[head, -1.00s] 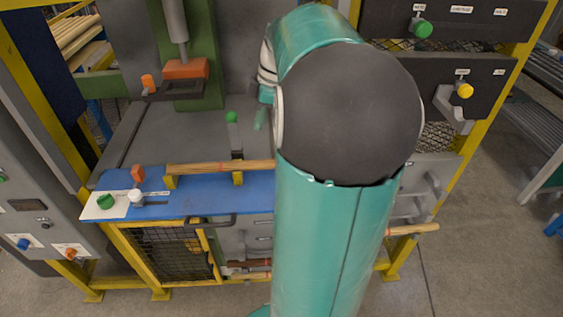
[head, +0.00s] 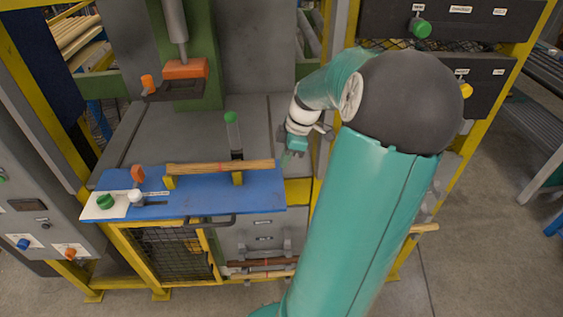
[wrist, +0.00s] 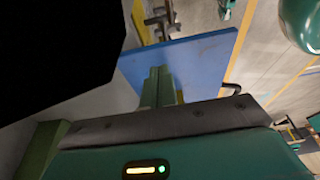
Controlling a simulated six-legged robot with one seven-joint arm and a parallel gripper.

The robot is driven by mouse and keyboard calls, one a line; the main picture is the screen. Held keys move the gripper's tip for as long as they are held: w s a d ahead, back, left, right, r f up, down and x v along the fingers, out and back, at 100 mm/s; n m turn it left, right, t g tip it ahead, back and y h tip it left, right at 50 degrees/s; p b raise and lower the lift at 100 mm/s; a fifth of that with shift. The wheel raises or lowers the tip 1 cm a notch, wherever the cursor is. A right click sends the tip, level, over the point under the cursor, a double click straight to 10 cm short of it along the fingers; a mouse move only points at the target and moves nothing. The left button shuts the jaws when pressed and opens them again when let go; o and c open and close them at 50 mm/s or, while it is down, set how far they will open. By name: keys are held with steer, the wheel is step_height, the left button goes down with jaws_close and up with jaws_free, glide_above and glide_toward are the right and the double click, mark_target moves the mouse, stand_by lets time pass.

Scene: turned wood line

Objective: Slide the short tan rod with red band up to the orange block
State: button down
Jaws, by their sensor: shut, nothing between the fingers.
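In the wrist view my green fingers (wrist: 157,88) are together over the blue board (wrist: 200,62); I cannot make out the rod there.
A green-topped lever (head: 232,135) stands behind the rod. A white knob (head: 135,196) and green button (head: 105,202) are at the board's left. More rods (head: 262,274) lie on a lower rack. An orange-and-green press (head: 185,68) stands behind. A large black shape (wrist: 55,50) blocks the wrist view's upper left.

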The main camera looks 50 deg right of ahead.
mark_target(252, 161)
steer(key=shift+f, duration=0.7)
steer(key=shift+w+a+f, duration=0.15)
steer(key=shift+w+a, duration=0.2)
steer(key=shift+w, duration=0.05)
steer(key=shift+w+a, duration=0.1)
steer(key=w+a, duration=0.2)
steer(key=w, duration=0.1)
steer(key=w+a, duration=0.3)
steer(key=shift+a, duration=0.15)
steer(key=shift+w+a, duration=0.15)
